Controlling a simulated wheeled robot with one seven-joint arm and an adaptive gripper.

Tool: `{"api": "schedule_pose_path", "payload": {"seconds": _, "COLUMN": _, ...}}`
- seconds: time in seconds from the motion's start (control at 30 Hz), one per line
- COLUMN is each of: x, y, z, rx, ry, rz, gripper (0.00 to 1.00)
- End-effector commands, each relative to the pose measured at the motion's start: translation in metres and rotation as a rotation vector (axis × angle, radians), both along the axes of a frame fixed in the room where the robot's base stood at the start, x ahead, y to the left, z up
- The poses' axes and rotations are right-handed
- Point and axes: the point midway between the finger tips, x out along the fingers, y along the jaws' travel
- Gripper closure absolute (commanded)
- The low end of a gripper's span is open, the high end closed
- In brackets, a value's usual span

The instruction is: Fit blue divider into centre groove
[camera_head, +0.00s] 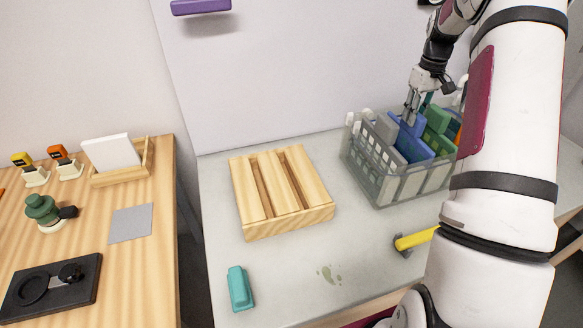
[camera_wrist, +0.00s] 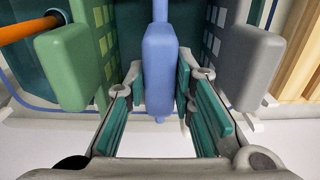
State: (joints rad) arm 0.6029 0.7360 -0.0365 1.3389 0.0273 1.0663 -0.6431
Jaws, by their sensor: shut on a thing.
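The blue divider (camera_head: 413,142) is in the crate at the right in the head view, between a green piece and a grey piece. My gripper (camera_head: 409,119) reaches down to its top edge. In the wrist view the blue divider (camera_wrist: 160,70) stands between the two finger pads of my gripper (camera_wrist: 159,85), which is shut on it. The grooved wooden block (camera_head: 250,197) lies on the grey table left of the crate. Its long grooves run front to back, and I see no divider in them.
The translucent crate (camera_head: 378,187) holds a green piece (camera_wrist: 75,65) and a grey piece (camera_wrist: 245,65) close beside my fingers. A teal object (camera_head: 240,288) lies near the table's front left. A yellow bar (camera_head: 416,239) is at the front right. The table between block and crate is clear.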

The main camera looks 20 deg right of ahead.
Motion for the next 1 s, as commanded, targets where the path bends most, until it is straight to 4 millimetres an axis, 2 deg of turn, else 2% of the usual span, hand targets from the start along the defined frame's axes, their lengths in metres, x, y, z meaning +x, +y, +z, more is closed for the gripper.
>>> {"api": "schedule_pose_path", "payload": {"seconds": 0.47, "x": 0.0001, "y": -0.0002, "z": -0.0042, "rx": -0.001, "ry": -0.001, "rz": 0.0, "gripper": 1.0}}
{"api": "schedule_pose_path", "payload": {"seconds": 0.5, "x": 0.0001, "y": -0.0002, "z": -0.0042, "rx": -0.001, "ry": -0.001, "rz": 0.0, "gripper": 0.7}}
{"api": "schedule_pose_path", "payload": {"seconds": 0.57, "x": 0.0001, "y": -0.0002, "z": -0.0042, "rx": -0.001, "ry": -0.001, "rz": 0.0, "gripper": 0.57}}
{"api": "schedule_pose_path", "payload": {"seconds": 0.6, "x": 0.0001, "y": -0.0002, "z": -0.0043, "rx": 0.0, "ry": -0.001, "rz": 0.0, "gripper": 0.54}}
{"api": "schedule_pose_path", "payload": {"seconds": 1.0, "x": -0.0001, "y": 0.0001, "z": -0.0051, "rx": 0.001, "ry": 0.001, "rz": 0.0, "gripper": 0.54}}
